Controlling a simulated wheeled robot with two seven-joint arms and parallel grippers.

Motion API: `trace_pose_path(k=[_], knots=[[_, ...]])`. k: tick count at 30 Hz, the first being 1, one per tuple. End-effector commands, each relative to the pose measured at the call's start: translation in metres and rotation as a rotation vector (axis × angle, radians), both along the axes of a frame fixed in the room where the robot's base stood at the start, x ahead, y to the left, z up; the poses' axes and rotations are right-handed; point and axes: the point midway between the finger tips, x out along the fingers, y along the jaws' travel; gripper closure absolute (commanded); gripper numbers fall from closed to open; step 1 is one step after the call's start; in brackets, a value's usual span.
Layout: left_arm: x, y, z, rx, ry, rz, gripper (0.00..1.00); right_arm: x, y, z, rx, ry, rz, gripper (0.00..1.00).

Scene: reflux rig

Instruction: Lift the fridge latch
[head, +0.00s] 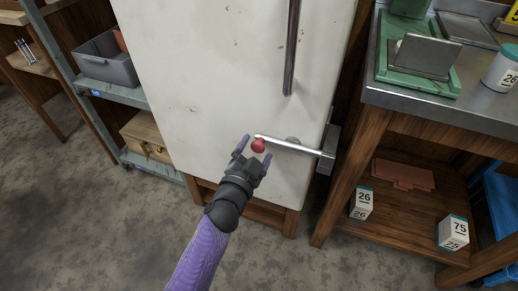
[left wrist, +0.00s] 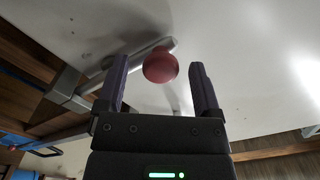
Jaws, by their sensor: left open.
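The white fridge (head: 190,70) stands upright in the middle of the head view, its door closed. Its latch is a metal lever (head: 295,147) that lies nearly level across the lower door, with a red ball knob (head: 258,146) at its left end. My left gripper (head: 254,152) is open, its two purple fingers pointing at the door near the knob. In the left wrist view the knob (left wrist: 160,65) shows between and beyond the fingertips (left wrist: 160,75). I cannot tell whether they touch it. My right gripper is not in view.
A vertical bar handle (head: 291,50) is above the latch. A workbench (head: 430,105) with a wooden lower shelf stands close on the right. A shelf rack (head: 125,95) with a grey bin (head: 107,60) is on the left. The floor in front is clear.

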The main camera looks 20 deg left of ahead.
Motion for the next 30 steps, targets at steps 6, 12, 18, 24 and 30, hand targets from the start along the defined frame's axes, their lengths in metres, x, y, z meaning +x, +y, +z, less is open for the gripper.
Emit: trace_pose_path(k=[6,12,18,24,30], knots=[[0.0147,-0.0004,-0.0007,0.001,0.001,0.0,0.16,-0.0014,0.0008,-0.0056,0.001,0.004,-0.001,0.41],[0.0149,-0.0004,0.0003,0.001,0.001,0.0,0.16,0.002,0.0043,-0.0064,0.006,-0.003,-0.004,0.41],[0.0148,-0.0004,0.0002,0.0,0.001,0.0,0.54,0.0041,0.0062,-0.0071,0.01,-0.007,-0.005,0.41],[0.0148,-0.0006,0.0004,0.0,0.001,0.0,0.96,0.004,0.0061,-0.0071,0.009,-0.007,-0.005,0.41],[0.0148,-0.0008,0.0005,0.0,0.001,-0.001,1.0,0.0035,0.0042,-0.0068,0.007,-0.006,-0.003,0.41]])
